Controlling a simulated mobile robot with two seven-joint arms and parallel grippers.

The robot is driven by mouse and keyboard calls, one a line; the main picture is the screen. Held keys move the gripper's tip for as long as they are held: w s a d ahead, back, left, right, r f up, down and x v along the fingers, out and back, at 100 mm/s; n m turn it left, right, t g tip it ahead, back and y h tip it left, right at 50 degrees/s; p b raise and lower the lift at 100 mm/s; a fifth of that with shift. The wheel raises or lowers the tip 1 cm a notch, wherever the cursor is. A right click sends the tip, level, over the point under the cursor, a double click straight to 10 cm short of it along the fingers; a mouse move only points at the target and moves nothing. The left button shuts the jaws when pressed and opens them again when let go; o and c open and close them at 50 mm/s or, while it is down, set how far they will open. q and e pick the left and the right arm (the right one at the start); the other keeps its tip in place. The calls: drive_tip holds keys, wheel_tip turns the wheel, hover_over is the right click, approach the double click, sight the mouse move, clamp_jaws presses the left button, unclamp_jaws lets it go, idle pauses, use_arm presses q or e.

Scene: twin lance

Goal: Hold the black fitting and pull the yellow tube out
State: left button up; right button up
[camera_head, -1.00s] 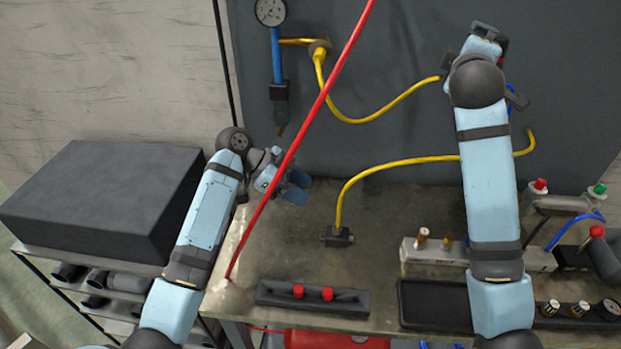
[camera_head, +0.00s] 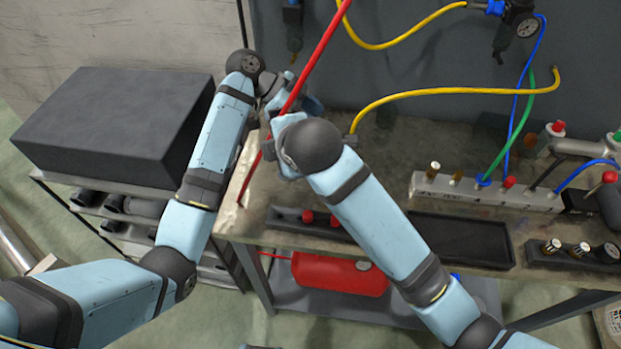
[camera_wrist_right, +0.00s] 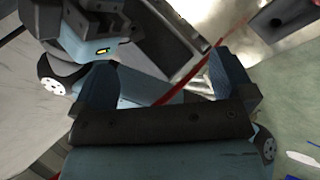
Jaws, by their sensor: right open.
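The yellow tube (camera_head: 450,92) curves in the head view from its free end at the right down behind my right wrist. A second yellow tube (camera_head: 405,38) hangs higher on the panel.
A slanting red rod (camera_head: 318,52) passes right by both grippers and also crosses behind the open jaws in the right wrist view (camera_wrist_right: 180,88). A large black box (camera_head: 115,120) stands left. A manifold (camera_head: 500,192) and black tray (camera_head: 462,240) occupy the bench's right.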

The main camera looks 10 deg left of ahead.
drive_tip(key=d+f+n+t+h, duration=0.4)
drive_tip(key=d+f+n+h, duration=0.2)
drive_tip(key=f+h, duration=0.5)
drive_tip(key=shift+h, duration=0.7)
drive_tip(key=x, duration=1.2)
drive_tip(key=shift+w+r, duration=0.25)
drive_tip(key=shift+w, duration=0.15)
